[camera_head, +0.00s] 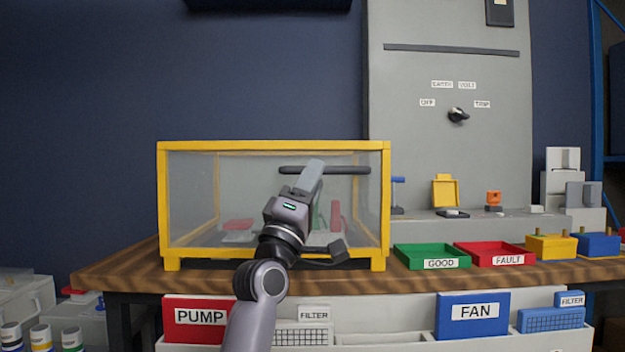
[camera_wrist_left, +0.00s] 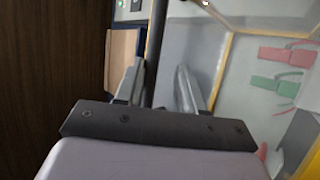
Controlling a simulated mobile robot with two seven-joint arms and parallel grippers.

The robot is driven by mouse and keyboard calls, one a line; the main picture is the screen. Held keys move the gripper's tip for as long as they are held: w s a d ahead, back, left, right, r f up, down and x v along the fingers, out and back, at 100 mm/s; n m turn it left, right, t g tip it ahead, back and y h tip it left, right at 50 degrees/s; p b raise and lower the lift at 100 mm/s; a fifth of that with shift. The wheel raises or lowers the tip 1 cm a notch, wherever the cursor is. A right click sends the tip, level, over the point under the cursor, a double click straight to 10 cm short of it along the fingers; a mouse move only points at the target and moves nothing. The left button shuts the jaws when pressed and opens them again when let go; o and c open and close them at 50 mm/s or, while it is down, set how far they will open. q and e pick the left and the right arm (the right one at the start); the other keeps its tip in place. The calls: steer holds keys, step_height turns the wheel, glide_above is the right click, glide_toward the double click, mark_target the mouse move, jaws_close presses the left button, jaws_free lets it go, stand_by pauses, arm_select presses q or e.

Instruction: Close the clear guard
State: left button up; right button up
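The clear guard (camera_head: 225,190) is a see-through panel on a yellow-framed box on the wooden bench; it stands upright across the box front in the head view. Whether it is fully flush with the frame I cannot tell. Its dark bar handle (camera_head: 347,170) runs level near the upper right. My left gripper (camera_head: 312,174) is at the handle's left part. In the left wrist view the handle (camera_wrist_left: 157,45) passes between the two fingers of my left gripper (camera_wrist_left: 158,88). The fingers stand apart, with a gap beside the bar. My right gripper is not in view.
Red and green parts lie behind the clear panel. A green GOOD tray (camera_head: 431,256) and a red FAULT tray (camera_head: 495,254) stand right of the box. A grey panel with a rotary knob (camera_head: 458,115) stands behind. PUMP (camera_head: 200,318) and FAN (camera_head: 472,316) bins sit in front, below the bench top.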

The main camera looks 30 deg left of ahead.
arm_select(q)
steer(key=p+v, duration=0.1)
steer(key=v, duration=0.6)
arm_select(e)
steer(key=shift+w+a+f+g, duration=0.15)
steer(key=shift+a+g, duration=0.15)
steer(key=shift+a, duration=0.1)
